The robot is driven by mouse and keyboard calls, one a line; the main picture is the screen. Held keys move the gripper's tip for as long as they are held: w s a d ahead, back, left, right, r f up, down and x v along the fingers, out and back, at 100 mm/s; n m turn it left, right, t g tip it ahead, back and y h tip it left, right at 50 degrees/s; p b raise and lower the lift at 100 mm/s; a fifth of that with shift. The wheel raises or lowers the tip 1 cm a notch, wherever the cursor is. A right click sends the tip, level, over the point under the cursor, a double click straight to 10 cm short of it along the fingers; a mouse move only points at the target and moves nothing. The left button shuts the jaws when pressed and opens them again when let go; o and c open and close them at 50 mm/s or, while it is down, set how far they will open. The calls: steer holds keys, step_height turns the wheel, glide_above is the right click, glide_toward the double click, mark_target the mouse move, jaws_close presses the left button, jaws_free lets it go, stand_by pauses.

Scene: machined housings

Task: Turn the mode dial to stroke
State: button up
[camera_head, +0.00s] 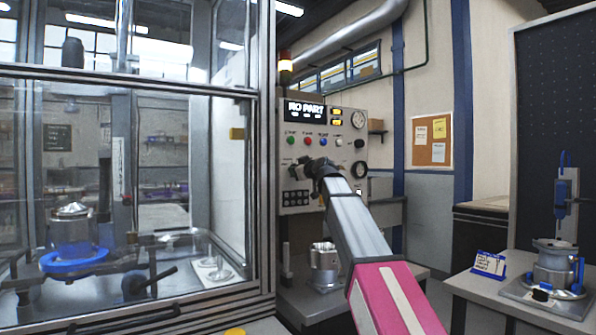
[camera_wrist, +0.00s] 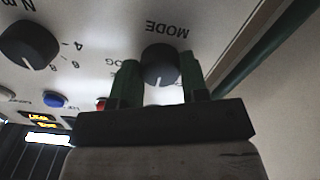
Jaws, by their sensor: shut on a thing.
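The mode dial (camera_wrist: 161,66) is a dark round knob under the printed word MODE, which appears upside down in the wrist view. A pale pointer line shows on its lower edge. The letters "OG" show beside my left finger; I see no "stroke" label. My gripper (camera_wrist: 159,80) is shut on the dial, with one green-sided finger on each side of it. In the head view my gripper (camera_head: 318,172) is against the grey control panel (camera_head: 346,153), and my arm hides the dial there.
The panel has a display (camera_head: 305,111) reading "NO PART", coloured buttons and gauges. Another black knob (camera_wrist: 29,45) is at the left in the wrist view. A glazed enclosure (camera_head: 262,150) stands left of the panel. A metal housing (camera_head: 324,262) sits below my arm. A bench (camera_head: 480,290) is at right.

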steer(key=shift+m, duration=2.3)
steer(key=o, duration=0.9)
steer(key=v, duration=1)
steer(key=shift+s+d, duration=0.25)
steer(key=shift+s, duration=0.1)
